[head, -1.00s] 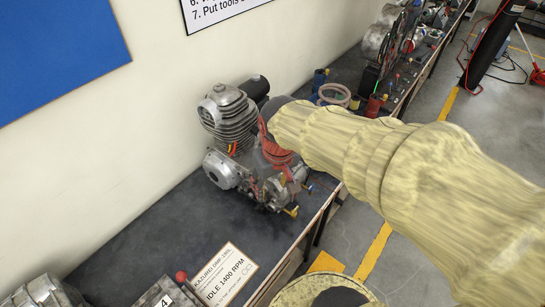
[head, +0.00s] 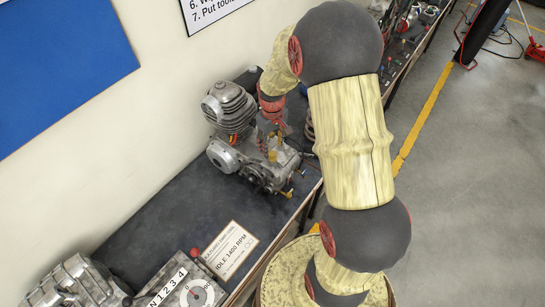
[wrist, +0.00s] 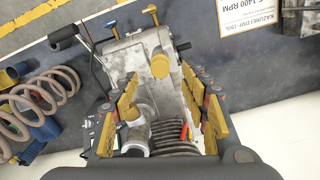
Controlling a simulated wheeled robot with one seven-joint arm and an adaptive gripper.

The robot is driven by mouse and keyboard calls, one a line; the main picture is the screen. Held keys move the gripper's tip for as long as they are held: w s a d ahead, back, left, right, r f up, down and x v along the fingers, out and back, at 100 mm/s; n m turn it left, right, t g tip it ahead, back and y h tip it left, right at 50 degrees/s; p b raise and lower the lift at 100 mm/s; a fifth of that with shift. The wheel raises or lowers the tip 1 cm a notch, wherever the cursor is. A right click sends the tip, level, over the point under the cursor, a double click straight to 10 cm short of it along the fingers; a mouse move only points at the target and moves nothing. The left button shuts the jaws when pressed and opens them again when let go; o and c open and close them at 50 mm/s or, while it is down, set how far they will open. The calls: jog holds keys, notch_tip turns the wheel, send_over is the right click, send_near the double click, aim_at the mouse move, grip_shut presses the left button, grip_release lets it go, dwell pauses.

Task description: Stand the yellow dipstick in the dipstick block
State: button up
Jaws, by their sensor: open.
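A yellow round-headed piece (wrist: 160,65), which looks like the dipstick, stands in the grey engine (wrist: 128,60) in the wrist view. It lies just beyond and between my fingertips, apparently untouched. My gripper (wrist: 165,92) is open and empty, its yellow-padded fingers spread over the engine. In the head view the engine (head: 228,110) stands on the bench, with my wrist over its right side, hiding part of it. I cannot make out the dipstick block in either current view.
Pinkish coil springs (wrist: 35,95) and a blue holder (wrist: 42,135) lie beside the engine. An IDLE 1400 RPM sign (head: 230,250) and a numbered gauge box (head: 182,290) are on the bench (head: 150,225) nearer me. Bare bench lies between the engine and the sign.

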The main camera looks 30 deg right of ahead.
aim_at(272, 153)
jog(key=shift+f+p, duration=0.45)
jog(key=shift+f, duration=2.25)
jog(key=c, duration=0.3)
jog(key=c, duration=0.7)
jog(key=shift+c, duration=0.8)
notch_tip(272, 153, up, 10)
jog(key=shift+r+b, duration=0.1)
jog(key=shift+b, duration=0.4)
jog(key=shift+s, duration=0.1)
